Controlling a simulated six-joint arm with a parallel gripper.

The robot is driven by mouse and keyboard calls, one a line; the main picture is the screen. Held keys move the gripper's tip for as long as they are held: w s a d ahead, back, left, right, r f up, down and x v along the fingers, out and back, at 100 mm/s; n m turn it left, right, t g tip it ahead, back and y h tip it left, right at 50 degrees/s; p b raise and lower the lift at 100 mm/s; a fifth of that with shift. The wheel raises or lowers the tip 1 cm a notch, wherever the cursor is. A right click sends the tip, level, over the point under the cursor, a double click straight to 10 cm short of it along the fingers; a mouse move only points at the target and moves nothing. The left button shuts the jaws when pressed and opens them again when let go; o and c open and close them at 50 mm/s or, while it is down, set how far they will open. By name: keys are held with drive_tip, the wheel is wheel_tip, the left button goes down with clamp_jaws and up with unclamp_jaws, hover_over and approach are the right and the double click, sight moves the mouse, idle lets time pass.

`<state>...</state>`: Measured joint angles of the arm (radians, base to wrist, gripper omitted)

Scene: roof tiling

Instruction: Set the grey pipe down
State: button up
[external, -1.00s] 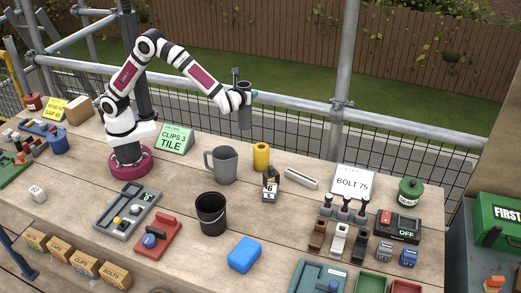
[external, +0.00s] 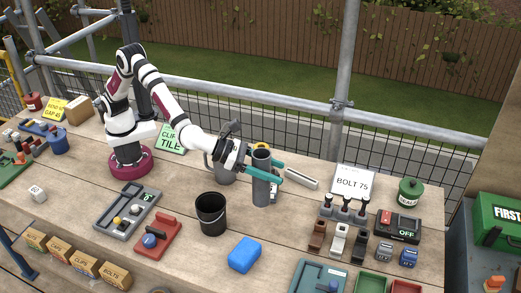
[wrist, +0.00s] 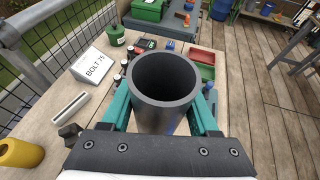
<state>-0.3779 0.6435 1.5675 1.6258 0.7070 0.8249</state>
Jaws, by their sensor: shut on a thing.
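The grey pipe (external: 262,185) is an upright, dark grey open tube. My gripper (external: 266,170) is shut on it, with a teal finger on either side. The pipe's lower end is at or just above the bench top (external: 300,222), right of the black bucket; I cannot tell whether it touches. In the wrist view the pipe (wrist: 165,85) stands between the teal fingers of my gripper (wrist: 163,108), its open rim facing the camera. The bench under it is hidden there.
The black bucket (external: 211,214) stands close left and the blue block (external: 244,255) in front. The grey jug (external: 222,172) and yellow cylinder (external: 261,146) are behind, partly hidden. A light bar (external: 301,179) and levers (external: 345,208) lie to the right. Bare wood shows around the pipe.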

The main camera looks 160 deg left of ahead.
sight(269, 186)
drive_tip(key=f, duration=0.3)
drive_tip(key=w+d+f, duration=0.1)
drive_tip(key=shift+f, duration=0.25)
drive_tip(key=shift+s+a+f+t, duration=0.1)
drive_tip(key=shift+a+f+t, duration=0.1)
drive_tip(key=shift+f+t, duration=0.1)
drive_tip(key=s+a+f, duration=0.2)
drive_tip(key=a+f, duration=0.9)
drive_tip(key=shift+a, duration=0.15)
drive_tip(key=o, duration=1.4)
drive_tip(key=shift+f, duration=0.15)
